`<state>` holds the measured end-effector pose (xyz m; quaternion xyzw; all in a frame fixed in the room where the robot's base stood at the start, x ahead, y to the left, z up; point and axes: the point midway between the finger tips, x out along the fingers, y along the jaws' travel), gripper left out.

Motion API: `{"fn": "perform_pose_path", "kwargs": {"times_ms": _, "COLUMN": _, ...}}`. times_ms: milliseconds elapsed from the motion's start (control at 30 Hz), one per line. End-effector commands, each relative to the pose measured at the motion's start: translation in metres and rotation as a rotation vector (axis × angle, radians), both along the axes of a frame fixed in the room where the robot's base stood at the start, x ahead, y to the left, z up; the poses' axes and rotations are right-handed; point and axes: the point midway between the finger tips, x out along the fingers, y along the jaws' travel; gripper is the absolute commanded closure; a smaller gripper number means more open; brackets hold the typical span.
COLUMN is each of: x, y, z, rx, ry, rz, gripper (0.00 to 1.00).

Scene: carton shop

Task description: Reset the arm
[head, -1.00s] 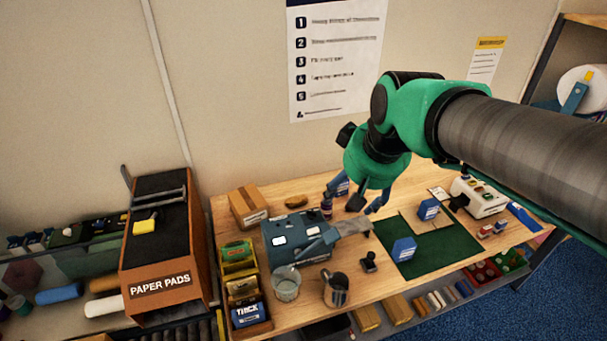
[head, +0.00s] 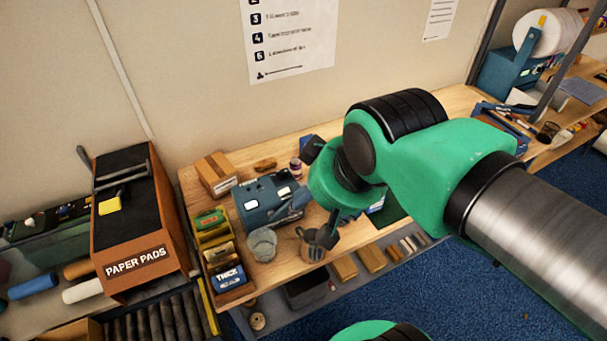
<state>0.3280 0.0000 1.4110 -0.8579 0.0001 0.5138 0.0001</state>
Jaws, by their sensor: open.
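My gripper (head: 330,232) hangs below the green wrist of my arm, over the front part of the workbench (head: 285,270). Most of it is hidden behind the wrist; one dark finger shows near a dark metal mug (head: 312,247). Whether the finger touches the mug or only overlaps it in the picture I cannot tell. I see nothing held in it. My arm reaches in from the right and covers the middle and right of the bench.
Left of the mug stand a clear cup (head: 262,245), a blue-grey machine (head: 255,207) and a rack of small boxes (head: 213,238). A carton (head: 216,174) and a small jar (head: 295,168) are behind. The orange paper pads dispenser (head: 140,264) stands left. Blue floor (head: 400,290) is open in front.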

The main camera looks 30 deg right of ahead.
Motion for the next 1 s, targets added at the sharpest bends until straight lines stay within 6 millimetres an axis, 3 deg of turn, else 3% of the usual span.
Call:
{"fn": "perform_pose_path", "kwargs": {"times_ms": 267, "x": 0.000, "y": 0.000, "z": -0.023, "rx": 0.000, "ry": 0.000, "rz": 0.000, "gripper": 0.33}}
{"fn": "perform_pose_path", "kwargs": {"times_ms": 700, "x": 0.000, "y": 0.000, "z": -0.091, "rx": 0.000, "ry": 0.000, "rz": 0.000, "gripper": 0.33}}
{"fn": "perform_pose_path", "kwargs": {"times_ms": 1000, "x": 0.000, "y": 0.000, "z": -0.103, "rx": 0.000, "ry": 0.000, "rz": 0.000, "gripper": 0.33}}
